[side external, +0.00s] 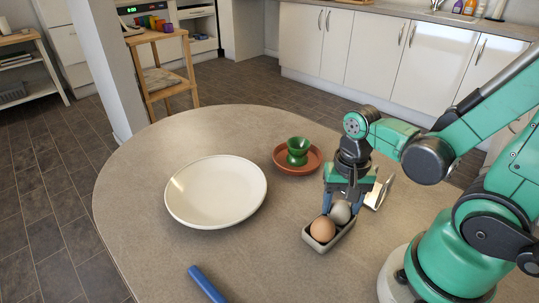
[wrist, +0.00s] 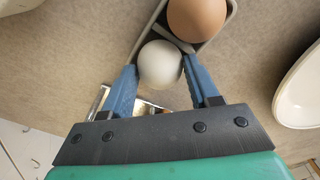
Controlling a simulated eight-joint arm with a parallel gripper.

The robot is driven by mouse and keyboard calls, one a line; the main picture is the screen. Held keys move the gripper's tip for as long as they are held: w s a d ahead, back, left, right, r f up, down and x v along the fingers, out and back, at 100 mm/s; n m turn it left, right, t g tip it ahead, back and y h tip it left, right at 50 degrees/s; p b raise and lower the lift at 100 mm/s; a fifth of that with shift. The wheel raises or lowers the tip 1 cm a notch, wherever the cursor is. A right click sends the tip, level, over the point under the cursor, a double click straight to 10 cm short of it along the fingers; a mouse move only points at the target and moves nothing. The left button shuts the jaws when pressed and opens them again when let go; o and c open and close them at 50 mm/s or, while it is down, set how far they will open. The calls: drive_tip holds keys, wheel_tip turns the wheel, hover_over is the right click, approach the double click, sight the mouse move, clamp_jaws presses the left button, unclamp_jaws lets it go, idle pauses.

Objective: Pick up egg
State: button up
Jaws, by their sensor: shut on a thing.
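A pale egg (wrist: 160,64) sits between the two blue fingers of my gripper (wrist: 159,68) in the wrist view. The fingers are shut on it from both sides. In the side view this egg looks greyish (side external: 341,213), under my gripper (side external: 343,203), at the back end of a small grey holder (side external: 324,250). A brown egg (side external: 322,229) sits in the front part of the holder, and shows at the top of the wrist view (wrist: 197,16). I cannot tell whether the pale egg still touches the holder's bottom.
A large white plate (side external: 216,191) lies left of the holder. A green cup (side external: 297,151) stands on a brown saucer (side external: 312,165) behind it. A blue stick-like thing (side external: 207,284) lies at the front. A pale, shiny object (side external: 378,193) stands right of my gripper.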

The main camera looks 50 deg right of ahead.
sight(341, 202)
drive_tip(key=shift+r, duration=0.2)
wheel_tip(341, 202, up, 20)
drive_tip(key=shift+f, duration=0.2)
idle(0.7)
idle(0.4)
drive_tip(key=w+d, duration=0.1)
drive_tip(key=w, duration=0.2)
drive_tip(key=w+d+f, duration=0.1)
drive_tip(key=w+d, duration=0.1)
drive_tip(key=w, duration=0.2)
drive_tip(key=w+d+f, duration=0.1)
drive_tip(key=w, duration=0.2)
drive_tip(key=shift+w+d+f, duration=0.15)
drive_tip(key=shift+d+f, duration=0.05)
drive_tip(key=w+d+f, duration=0.4)
drive_tip(key=w+f, duration=0.2)
drive_tip(key=shift+w+d+y, duration=0.3)
drive_tip(key=shift+d+y, duration=0.05)
drive_tip(key=shift+y, duration=0.05)
drive_tip(key=shift+w+d+f, duration=0.2)
drive_tip(key=shift+w+f, duration=0.05)
drive_tip(key=shift+f, duration=0.1)
drive_tip(key=shift+f, duration=2.4)
drive_tip(key=shift+f, duration=1.65)
